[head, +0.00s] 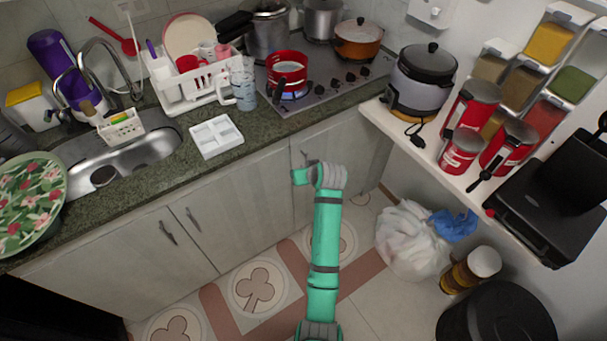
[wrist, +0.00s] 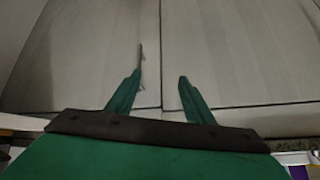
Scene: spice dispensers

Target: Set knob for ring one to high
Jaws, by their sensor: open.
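The cooktop (head: 312,92) is set into the dark counter, with several black knobs along its right front part. My gripper (head: 305,174) is below the counter edge, in front of the grey cabinet doors and apart from the knobs. In the wrist view my gripper (wrist: 160,80) is open and empty, its two green fingers facing the doors.
An orange pot (head: 358,40) and steel pots stand at the back of the cooktop. A white tray (head: 216,136) and a patterned mug (head: 243,85) are left of it. A shelf with a cooker (head: 422,78) juts out at right. A cabinet handle (wrist: 141,55) is near one finger.

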